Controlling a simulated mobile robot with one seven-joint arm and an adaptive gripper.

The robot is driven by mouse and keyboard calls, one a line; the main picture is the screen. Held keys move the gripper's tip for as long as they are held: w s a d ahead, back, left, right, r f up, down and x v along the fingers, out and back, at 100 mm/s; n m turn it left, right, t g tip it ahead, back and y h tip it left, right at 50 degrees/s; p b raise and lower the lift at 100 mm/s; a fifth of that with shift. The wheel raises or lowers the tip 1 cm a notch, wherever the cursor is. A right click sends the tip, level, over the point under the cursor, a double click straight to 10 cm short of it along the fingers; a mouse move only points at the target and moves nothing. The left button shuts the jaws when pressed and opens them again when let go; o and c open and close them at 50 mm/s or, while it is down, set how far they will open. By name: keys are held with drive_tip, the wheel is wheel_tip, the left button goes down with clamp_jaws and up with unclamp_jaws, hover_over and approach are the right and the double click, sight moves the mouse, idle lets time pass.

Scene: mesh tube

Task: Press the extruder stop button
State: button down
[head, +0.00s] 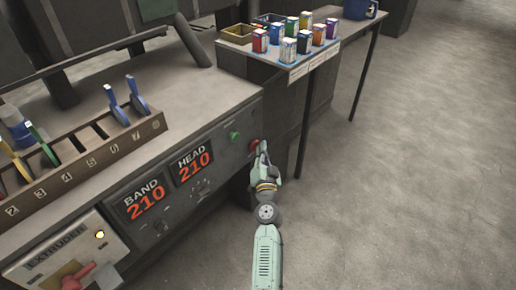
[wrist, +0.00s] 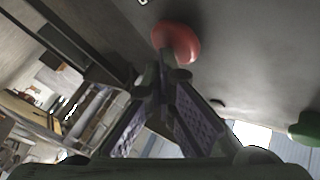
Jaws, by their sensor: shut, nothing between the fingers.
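The red button (head: 255,145) sits at the right end of the grey panel face, beside a green button (head: 234,136). My gripper (head: 262,149) is shut and empty, with its tips right at the red button in the head view, partly covering it. In the wrist view the red button (wrist: 177,42) shows just beyond the closed fingertips (wrist: 166,76). Whether the tips touch it or the button is pushed in, I cannot tell. The green button also shows at the right edge of the wrist view (wrist: 305,128).
The panel has BAND (head: 145,200) and HEAD (head: 193,163) displays, both reading 210. An EXTRUDER box (head: 52,262) with a red lever (head: 78,277) is at lower left. A slotted rack (head: 80,155) stands on the panel top. A side table holds several small cartons (head: 289,50). Floor at right is clear.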

drive_tip(key=shift+w+a, duration=0.1)
drive_tip(key=shift+a, duration=0.1)
drive_tip(key=shift+d, duration=0.1)
drive_tip(key=shift+s+d+b, duration=0.35)
drive_tip(key=shift+s+d, duration=0.4)
drive_tip(key=shift+d, duration=0.15)
drive_tip(key=shift+d, duration=0.1)
drive_tip(key=s+d+b, duration=0.1)
drive_tip(key=d, duration=0.1)
drive_tip(key=s+d, duration=0.2)
drive_tip(key=shift+b, duration=0.4)
idle(0.6)
